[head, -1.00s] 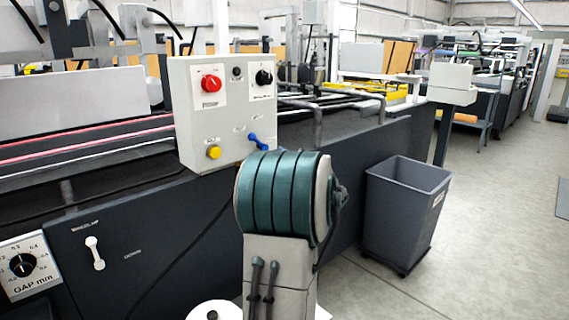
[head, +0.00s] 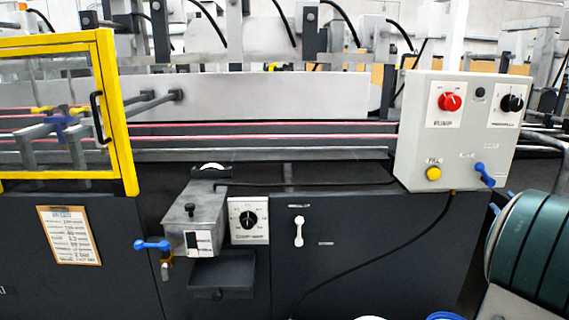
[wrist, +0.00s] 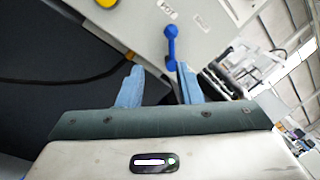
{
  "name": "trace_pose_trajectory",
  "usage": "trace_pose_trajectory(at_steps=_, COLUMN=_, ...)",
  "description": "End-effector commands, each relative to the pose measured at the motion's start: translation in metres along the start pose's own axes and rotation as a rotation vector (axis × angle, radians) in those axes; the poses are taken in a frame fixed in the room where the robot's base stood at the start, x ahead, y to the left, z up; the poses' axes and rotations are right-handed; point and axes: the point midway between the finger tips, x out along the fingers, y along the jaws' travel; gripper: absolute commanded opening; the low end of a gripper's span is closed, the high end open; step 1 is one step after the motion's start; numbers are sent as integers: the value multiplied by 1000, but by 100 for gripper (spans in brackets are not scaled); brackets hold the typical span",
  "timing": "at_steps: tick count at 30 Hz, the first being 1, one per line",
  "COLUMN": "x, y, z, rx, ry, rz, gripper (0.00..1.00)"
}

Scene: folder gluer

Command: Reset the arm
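My gripper (wrist: 158,72) shows in the wrist view as two pale blue fingers standing apart. It is open, with nothing held between them. Past the fingertips is a blue lever (wrist: 171,46) on the grey control box (wrist: 200,22); its lower end appears between the tips, closer to the right one. I cannot tell whether a finger touches it. In the head view the same lever (head: 484,174) is at the lower right of the control box (head: 410,150).
A yellow-framed guard (head: 122,120) stands at the left. Below the belts are a glue pot (head: 194,222) with a blue-handled valve (head: 152,245), a gap dial (head: 248,221) and a white toggle (head: 299,231). A black cable (head: 390,262) hangs from the box.

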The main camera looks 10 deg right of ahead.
Motion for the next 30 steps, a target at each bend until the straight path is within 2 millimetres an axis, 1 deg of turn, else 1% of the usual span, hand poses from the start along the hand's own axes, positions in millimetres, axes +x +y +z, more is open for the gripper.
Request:
trace_pose_trajectory(at_steps=1, x=7, y=7, z=23, rx=-12, ry=-21, rz=49, gripper=32)
trace_pose_trajectory(at_steps=2, x=11, y=16, z=36, rx=-23, ry=-35, rz=89, gripper=32)
trace_pose_trajectory(at_steps=5, x=20, y=54, z=92, rx=-78, ry=-91, rz=265, gripper=32)
trace_pose_trajectory(at_steps=6, x=20, y=73, z=116, rx=-109, ry=-118, rz=348, gripper=32)
trace_pose_trajectory(at_steps=7, x=19, y=86, z=134, rx=-135, ry=-138, rz=408, gripper=32)
trace_pose_trajectory(at_steps=8, x=17, y=100, z=150, rx=-163, ry=-159, rz=467, gripper=32)
trace_pose_trajectory(at_steps=9, x=12, y=118, z=172, rx=-202, ry=-187, rz=545, gripper=32)
trace_pose_trajectory(at_steps=11, x=1, y=142, z=202, rx=-268, ry=-231, rz=660, gripper=32)
trace_pose_trajectory(at_steps=12, x=-8, y=157, z=221, rx=-314, ry=-261, rz=733, gripper=32)
trace_pose_trajectory(at_steps=14, x=-24, y=178, z=247, rx=-393, ry=-307, rz=840, gripper=32)
trace_pose_trajectory(at_steps=15, x=-36, y=190, z=263, rx=-448, ry=-338, rz=909, gripper=32)
trace_pose_trajectory(at_steps=17, x=-56, y=206, z=284, rx=-537, ry=-386, rz=1006, gripper=32)
trace_pose_trajectory(at_steps=18, x=-70, y=215, z=296, rx=-601, ry=-418, rz=1069, gripper=32)
trace_pose_trajectory(at_steps=22, x=-116, y=235, z=328, rx=-829, ry=-527, rz=1251, gripper=32)
trace_pose_trajectory(at_steps=24, x=-141, y=239, z=340, rx=-965, ry=-585, rz=1333, gripper=32)
trace_pose_trajectory(at_steps=26, x=-160, y=240, z=348, rx=-1089, ry=-637, rz=1396, gripper=32)
trace_pose_trajectory(at_steps=27, x=-173, y=239, z=352, rx=-1175, ry=-671, rz=1433, gripper=32)
trace_pose_trajectory(at_steps=30, x=-198, y=232, z=360, rx=-1398, ry=-753, rz=1502, gripper=32)
